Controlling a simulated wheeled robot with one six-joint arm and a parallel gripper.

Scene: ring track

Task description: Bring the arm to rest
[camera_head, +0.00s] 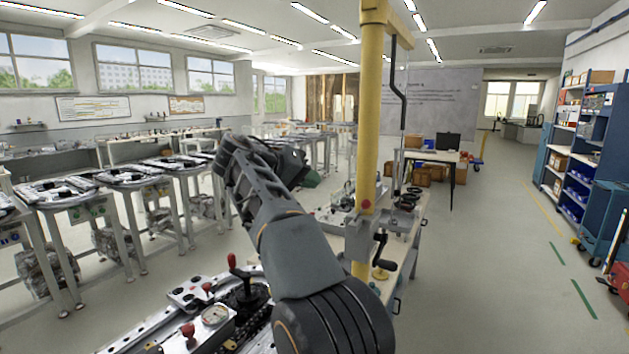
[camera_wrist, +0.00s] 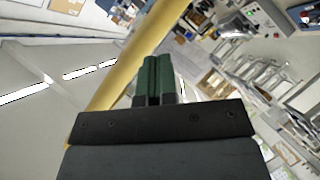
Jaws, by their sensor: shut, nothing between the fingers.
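My arm (camera_head: 285,235) rises from the bottom of the head view, leans up and left, and bends at its upper joint. My gripper (camera_wrist: 158,80) shows in the wrist view with its two dark green fingers side by side, closed together and empty. In the head view a dark green part, which looks like my gripper, shows partly behind the arm, left of the yellow post (camera_head: 368,140). In the wrist view the yellow post (camera_wrist: 125,65) runs slanted behind the fingers. I cannot tell how far apart they are.
A workbench (camera_head: 405,240) with a hand crank stands by the post. A bench with a red-knobbed lever and gauge (camera_head: 215,315) lies below the arm. Rows of tables (camera_head: 130,178) fill the left. Blue shelves (camera_head: 580,150) stand right. The aisle floor (camera_head: 490,260) is clear.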

